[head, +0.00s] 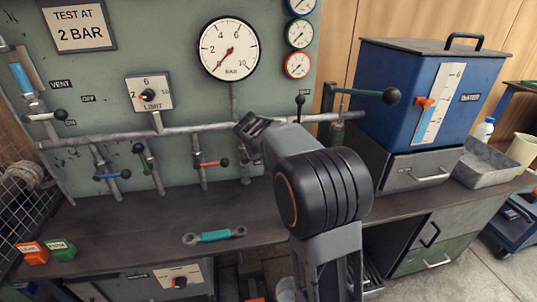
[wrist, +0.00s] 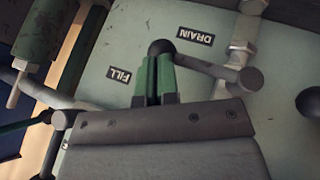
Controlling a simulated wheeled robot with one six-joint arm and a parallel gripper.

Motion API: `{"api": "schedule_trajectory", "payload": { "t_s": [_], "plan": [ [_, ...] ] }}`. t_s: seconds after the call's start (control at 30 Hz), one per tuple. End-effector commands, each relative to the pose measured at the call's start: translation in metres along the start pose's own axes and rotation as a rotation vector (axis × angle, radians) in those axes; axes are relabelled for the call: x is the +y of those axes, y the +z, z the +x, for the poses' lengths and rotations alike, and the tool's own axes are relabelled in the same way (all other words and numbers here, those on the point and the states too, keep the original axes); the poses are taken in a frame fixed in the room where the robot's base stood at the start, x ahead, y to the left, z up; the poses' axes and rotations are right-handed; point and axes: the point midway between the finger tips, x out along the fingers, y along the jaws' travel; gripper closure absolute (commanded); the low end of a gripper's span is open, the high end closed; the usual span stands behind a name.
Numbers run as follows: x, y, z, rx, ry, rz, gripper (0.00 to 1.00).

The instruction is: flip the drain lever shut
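The drain lever (wrist: 205,66) shows in the wrist view as a grey rod with a black ball knob (wrist: 160,47). It slants from a grey round pivot (wrist: 250,78) on the right to the knob near the middle. The DRAIN label (wrist: 195,36) is on the panel just beyond it. My gripper (wrist: 156,62) has its two green fingers almost together, with their tips at the knob. I see nothing clearly held between them, and whether they touch the knob is hard to tell. In the head view my gripper (head: 249,124) is at the pipe and the drain lever cannot be made out.
A grey pipe (head: 200,131) runs across the panel, with blue, green and orange levers below it. A black-knobbed lever (head: 300,101) stands right of my gripper. A blue water tank (head: 400,90) stands at the right. A wrench (head: 215,236) lies on the bench.

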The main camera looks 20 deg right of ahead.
Motion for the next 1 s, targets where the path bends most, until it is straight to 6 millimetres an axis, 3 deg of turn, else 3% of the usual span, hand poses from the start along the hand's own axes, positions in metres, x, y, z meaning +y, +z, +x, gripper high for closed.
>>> {"api": "schedule_trajectory", "payload": {
  "t_s": [0.17,0.7,1.0],
  "plan": [
    [0.001,0.002,-0.005,-0.010,0.002,-0.001,1.00],
    [0.007,-0.005,-0.106,0.003,0.001,0.000,1.00],
    [0.009,-0.004,-0.135,0.000,0.002,0.001,1.00]
  ]
}}
